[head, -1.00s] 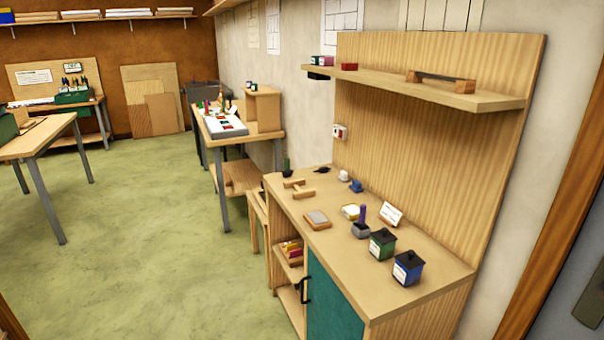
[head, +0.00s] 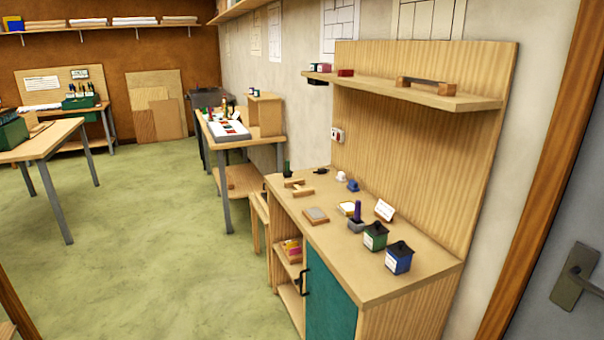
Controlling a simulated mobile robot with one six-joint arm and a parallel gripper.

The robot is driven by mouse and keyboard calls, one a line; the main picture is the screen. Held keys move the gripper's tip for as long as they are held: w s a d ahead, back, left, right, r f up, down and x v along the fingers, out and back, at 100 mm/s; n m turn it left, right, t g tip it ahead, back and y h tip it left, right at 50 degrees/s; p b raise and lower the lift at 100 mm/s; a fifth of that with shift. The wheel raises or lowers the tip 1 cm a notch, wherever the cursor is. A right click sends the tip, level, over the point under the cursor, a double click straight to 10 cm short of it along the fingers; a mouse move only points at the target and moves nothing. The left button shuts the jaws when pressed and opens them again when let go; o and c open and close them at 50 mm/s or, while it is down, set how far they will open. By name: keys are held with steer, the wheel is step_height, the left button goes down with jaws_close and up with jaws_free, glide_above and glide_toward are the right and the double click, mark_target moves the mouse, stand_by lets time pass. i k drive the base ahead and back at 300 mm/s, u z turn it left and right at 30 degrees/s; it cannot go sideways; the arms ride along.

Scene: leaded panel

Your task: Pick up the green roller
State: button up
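A small upright green item (head: 287,167) with a dark base stands at the far left end of the wooden workbench top (head: 375,273). It may be the green roller, but it is too small to tell. A similar purple upright item (head: 357,211) stands in a grey base near the middle of the same top. On the farther table (head: 222,142) are several small upright items, some greenish, too small to make out. My gripper is not in view.
A blue lidded box (head: 398,258), a white card (head: 384,209) and wooden pieces (head: 299,187) are on the workbench. A shelf (head: 440,97) overhangs its back. A grey door (head: 565,240) stands at right.

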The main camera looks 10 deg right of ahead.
mark_target(288, 172)
steer(key=u, duration=0.15)
steer(key=i, duration=0.9)
steer(key=z, duration=0.1)
steer(key=k, duration=0.65)
steer(key=u, duration=0.4)
steer(key=i, duration=0.4)
steer(key=u, duration=0.1)
